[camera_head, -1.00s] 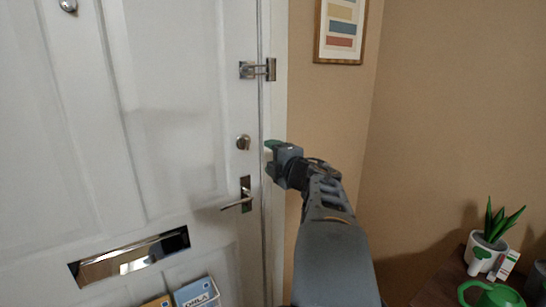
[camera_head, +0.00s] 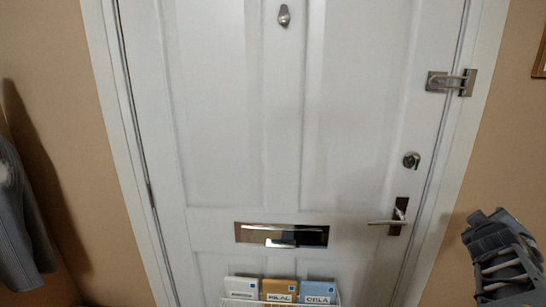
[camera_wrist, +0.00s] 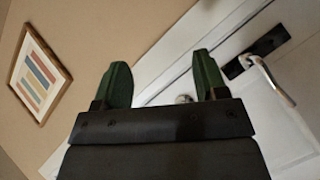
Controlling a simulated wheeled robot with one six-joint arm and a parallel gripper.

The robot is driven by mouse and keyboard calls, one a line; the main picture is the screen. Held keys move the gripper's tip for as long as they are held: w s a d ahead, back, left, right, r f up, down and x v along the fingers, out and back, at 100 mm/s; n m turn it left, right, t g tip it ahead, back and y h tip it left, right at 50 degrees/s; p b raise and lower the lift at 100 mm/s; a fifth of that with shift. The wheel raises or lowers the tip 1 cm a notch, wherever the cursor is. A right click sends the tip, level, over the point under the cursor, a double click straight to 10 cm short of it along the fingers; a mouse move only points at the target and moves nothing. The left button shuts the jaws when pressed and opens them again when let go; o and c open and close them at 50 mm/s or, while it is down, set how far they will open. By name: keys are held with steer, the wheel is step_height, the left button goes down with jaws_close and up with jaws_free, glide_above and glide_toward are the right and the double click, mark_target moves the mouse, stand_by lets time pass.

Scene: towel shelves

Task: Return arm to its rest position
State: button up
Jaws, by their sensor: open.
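My gripper shows in the wrist view (camera_wrist: 162,80) with its two green fingertips spread apart and nothing between them. Beyond the fingers are the white door's edge, a round lock and the lever handle (camera_wrist: 268,78). In the head view only part of my arm shows at the lower right edge, beside the door frame; the fingertips are not visible there. The white door (camera_head: 245,120) is shut and fills the middle of the head view. Its lever handle (camera_head: 392,220) is on the right side, apart from my arm.
A latch guard (camera_head: 450,82) and a round lock (camera_head: 411,160) sit above the handle. A mail slot (camera_head: 281,235) is in the door, with a rack of booklets (camera_head: 278,290) below. A grey garment (camera_head: 20,225) hangs at the left. A framed picture (camera_wrist: 38,73) hangs on the wall.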

steer(key=s+a+f+m+g+y+p, duration=0.25)
steer(key=a+f+m+g, duration=0.25)
steer(key=a+f, duration=0.35)
steer(key=s+a+f+n+g+y+p, duration=0.1)
steer(key=a+y, duration=0.3)
steer(key=a, duration=0.8)
steer(key=s+a+f+n+g+y+p, duration=0.1)
steer(key=s+a+y+p, duration=0.1)
steer(key=a, duration=1)
steer(key=shift+s+a+f+n+y+p, duration=0.15)
steer(key=shift+s+a+n+y+p, duration=0.3)
steer(key=shift+y, duration=0.8)
steer(key=shift+w+d, duration=0.1)
steer(key=shift+d, duration=0.05)
steer(key=shift+r, duration=0.3)
